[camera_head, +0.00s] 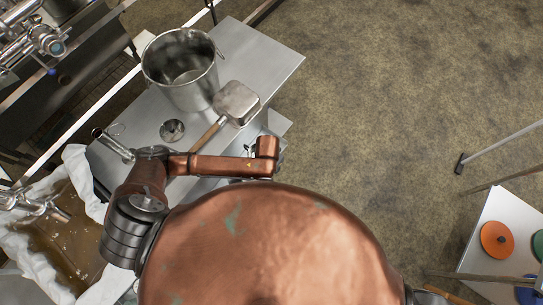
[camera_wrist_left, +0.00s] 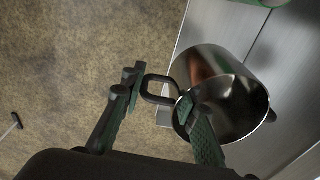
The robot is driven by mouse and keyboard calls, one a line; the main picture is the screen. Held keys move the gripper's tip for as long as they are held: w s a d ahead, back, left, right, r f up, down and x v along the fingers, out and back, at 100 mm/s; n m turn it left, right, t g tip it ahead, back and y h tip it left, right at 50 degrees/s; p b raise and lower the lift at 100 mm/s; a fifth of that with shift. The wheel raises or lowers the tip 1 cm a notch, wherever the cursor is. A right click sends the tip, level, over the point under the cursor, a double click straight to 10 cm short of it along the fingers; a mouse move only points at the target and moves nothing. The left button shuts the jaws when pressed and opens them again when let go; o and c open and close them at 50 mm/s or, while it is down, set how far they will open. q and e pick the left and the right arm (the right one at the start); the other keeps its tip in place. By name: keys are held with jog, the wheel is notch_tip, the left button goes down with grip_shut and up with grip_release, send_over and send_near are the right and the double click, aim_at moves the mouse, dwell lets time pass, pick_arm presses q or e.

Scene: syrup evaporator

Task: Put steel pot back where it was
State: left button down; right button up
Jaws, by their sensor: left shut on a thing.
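The steel pot (camera_wrist_left: 222,68) is a shiny cylinder with a dark loop handle, tilted with its open mouth showing in the left wrist view. My left gripper (camera_wrist_left: 160,92) is shut on its handle, with one finger on either side of the loop. The pot shows beside and over a grey metal surface; I cannot tell whether it touches it. In the head view my copper left arm hides most of the left gripper and the pot. My right gripper is not in view.
A steel bucket (camera_head: 181,72) and a square, wooden-handled scoop (camera_head: 236,102) are on the metal bench (camera_head: 262,58). A cloth-lined pan of brown liquid (camera_head: 72,232) is at lower left. A white table (camera_head: 497,208) with colored discs stands at right. Open floor lies between.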

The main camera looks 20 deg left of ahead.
pick_arm(q)
jog(key=w+f+b, duration=0.1)
jog(key=w+f, duration=0.1)
jog(key=w+a+f+b, duration=0.1)
jog(key=w+f, duration=0.1)
jog(key=f, duration=0.1)
jog(key=shift+w+a+f, duration=0.15)
jog(key=shift+w+f, duration=0.15)
jog(key=shift+w, duration=0.05)
jog(key=f+b, duration=0.1)
jog(key=f, duration=0.2)
jog(key=shift+w+f, duration=0.2)
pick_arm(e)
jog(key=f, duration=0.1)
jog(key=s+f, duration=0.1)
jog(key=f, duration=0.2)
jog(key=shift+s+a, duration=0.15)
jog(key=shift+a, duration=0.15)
pick_arm(q)
jog(key=c, duration=1.5)
grip_release()
jog(key=shift+f, duration=0.15)
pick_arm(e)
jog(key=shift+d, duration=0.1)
